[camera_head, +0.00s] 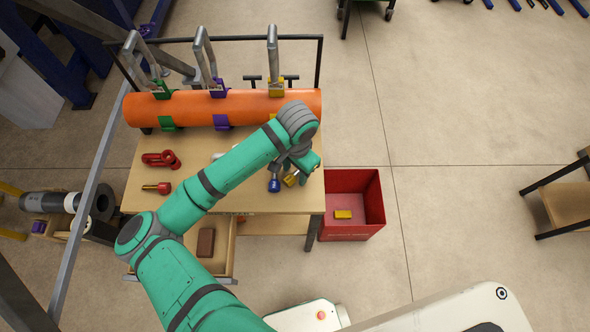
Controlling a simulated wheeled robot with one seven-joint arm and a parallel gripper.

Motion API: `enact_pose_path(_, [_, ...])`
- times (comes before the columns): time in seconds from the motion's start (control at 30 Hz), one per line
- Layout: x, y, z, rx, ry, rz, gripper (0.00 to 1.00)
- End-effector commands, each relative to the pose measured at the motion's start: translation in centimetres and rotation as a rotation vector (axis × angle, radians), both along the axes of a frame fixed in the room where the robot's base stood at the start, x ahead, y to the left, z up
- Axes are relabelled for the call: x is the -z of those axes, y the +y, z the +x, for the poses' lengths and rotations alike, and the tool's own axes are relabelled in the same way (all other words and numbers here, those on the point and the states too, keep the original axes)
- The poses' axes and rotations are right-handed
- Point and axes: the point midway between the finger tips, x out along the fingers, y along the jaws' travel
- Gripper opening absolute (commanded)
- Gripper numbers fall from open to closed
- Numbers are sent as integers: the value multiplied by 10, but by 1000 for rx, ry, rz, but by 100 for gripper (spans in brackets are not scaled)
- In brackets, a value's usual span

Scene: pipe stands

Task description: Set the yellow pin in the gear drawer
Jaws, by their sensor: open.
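The yellow pin (291,180) lies near the right end of the wooden tabletop, partly hidden by my gripper. My gripper (298,174) is open above the right end of the tabletop, close to the yellow pin. Whether the fingers are around it or touch it, I cannot tell. A drawer (231,252) under the table's front is pulled out. A brown block (205,243) lies in it, and my arm covers part of the drawer.
A blue-headed piece (274,184) lies just left of the yellow pin. A red shackle (161,159) and red-headed pin (157,188) lie at the left. An orange pipe (200,107) with clamps spans the back. A red bin (352,232) holds a yellow block (343,214).

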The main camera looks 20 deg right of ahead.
Motion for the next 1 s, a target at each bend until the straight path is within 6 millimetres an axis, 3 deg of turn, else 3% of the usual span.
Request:
enact_pose_path(0.27, [-4,0,0,0,0,0,44])
enact_pose_path(1.0, [-43,-1,-1,0,0,-1,44])
